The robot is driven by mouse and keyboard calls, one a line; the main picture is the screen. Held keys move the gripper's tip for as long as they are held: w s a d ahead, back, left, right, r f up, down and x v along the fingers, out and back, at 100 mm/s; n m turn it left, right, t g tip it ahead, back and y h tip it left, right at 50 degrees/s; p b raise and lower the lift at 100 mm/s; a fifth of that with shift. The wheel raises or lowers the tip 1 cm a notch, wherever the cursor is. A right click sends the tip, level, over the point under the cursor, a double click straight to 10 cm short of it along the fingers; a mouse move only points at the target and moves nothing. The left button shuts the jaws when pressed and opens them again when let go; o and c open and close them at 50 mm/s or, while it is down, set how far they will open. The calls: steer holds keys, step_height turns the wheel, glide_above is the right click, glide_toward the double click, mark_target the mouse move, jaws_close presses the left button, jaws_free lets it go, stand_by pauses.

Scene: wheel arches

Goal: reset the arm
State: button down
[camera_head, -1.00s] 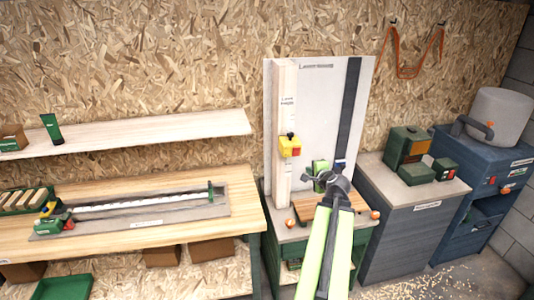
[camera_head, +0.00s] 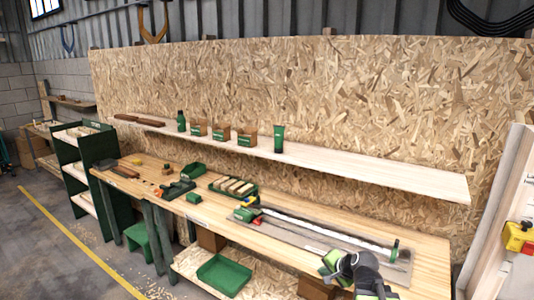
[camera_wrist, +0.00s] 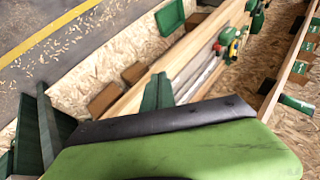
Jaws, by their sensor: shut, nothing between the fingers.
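My gripper (camera_head: 343,266) shows at the lower right of the head view, dark grey and green, in front of the right part of the workbench. It is shut and holds nothing. In the wrist view my gripper's green and black housing fills the lower part of the picture. No separate object of the task shows. The wooden workbench (camera_head: 432,258) lies beyond the gripper, with a grey plate carrying a long metal rail (camera_head: 310,228) on it. I cannot tell the exact gap between gripper and bench.
A long wall shelf (camera_head: 370,168) holds small boxes and bottles. Trays, tools and wooden blocks (camera_head: 235,186) lie on the bench. A green bin (camera_head: 223,274) stands on the lower shelf. A green rack (camera_head: 98,150) stands left. The floor (camera_head: 45,240) at left is mostly open.

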steer(key=s+a+f+n+g+b, duration=0.1)
steer(key=s+a+f+n+g, duration=0.15)
steer(key=a, duration=0.25)
steer(key=s+a+f+n+g, duration=0.1)
steer(key=s+a+f+n, duration=0.15)
steer(key=a, duration=0.25)
steer(key=s+d+f+n+g+h, duration=0.1)
steer(key=s+d+n+g, duration=0.1)
steer(key=s, duration=0.3)
steer(key=s+d+f+n+g+h, duration=0.2)
steer(key=s, duration=0.2)
steer(key=shift+s+d+f+n+g, duration=0.25)
steer(key=shift+s+d+n+g, duration=0.05)
steer(key=shift+s+d+g, duration=0.1)
